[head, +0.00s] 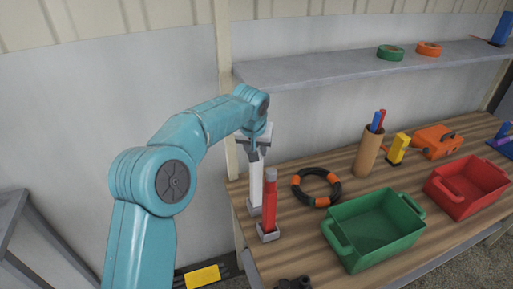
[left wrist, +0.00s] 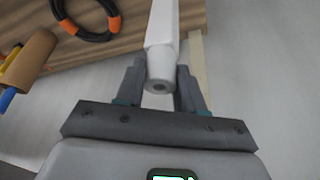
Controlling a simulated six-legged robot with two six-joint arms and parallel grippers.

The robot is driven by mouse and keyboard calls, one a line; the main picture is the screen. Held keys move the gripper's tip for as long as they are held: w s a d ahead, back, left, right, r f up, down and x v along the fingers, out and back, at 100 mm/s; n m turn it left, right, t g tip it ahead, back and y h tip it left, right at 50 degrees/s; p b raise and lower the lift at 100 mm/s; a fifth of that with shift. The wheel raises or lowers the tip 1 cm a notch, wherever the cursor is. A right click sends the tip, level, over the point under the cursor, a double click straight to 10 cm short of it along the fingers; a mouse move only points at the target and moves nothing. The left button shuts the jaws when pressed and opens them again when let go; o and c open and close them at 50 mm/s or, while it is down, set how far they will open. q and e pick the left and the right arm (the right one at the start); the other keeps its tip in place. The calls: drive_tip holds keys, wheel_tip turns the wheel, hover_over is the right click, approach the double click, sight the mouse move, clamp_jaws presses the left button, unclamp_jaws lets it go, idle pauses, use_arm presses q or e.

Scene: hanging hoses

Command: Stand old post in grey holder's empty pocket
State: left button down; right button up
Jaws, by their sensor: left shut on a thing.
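A white post (head: 256,185) stands roughly upright at the left end of the wooden bench. My left gripper (head: 258,147) is shut on its upper end from above. In the left wrist view the white post (left wrist: 162,25) runs away between the fingers (left wrist: 160,70), its grey end with a small hole facing the camera. The post's lower end meets a grey holder block (head: 253,208); I cannot tell whether it is seated in a pocket. A red post (head: 270,200) with a grey top stands in a grey holder block (head: 268,232) just in front. My right gripper is not in view.
A black and orange ring (head: 316,187), a brown tube with pens (head: 367,152), a green crate (head: 374,228) and a red crate (head: 467,186) stand to the right. A grey shelf (head: 320,68) with tape rolls runs above the bench. A beige upright (head: 224,100) is close behind my gripper.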

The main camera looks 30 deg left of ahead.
sight(256, 177)
use_arm(q)
drive_tip(key=shift+w+a, duration=0.1)
drive_tip(key=shift+w, duration=0.35)
drive_tip(key=shift+w+f+p, duration=0.1)
drive_tip(key=shift+f+p, duration=0.2)
wheel_tip(256, 177, down, 2)
drive_tip(key=shift+a+f, duration=0.1)
drive_tip(key=shift+f, duration=0.4)
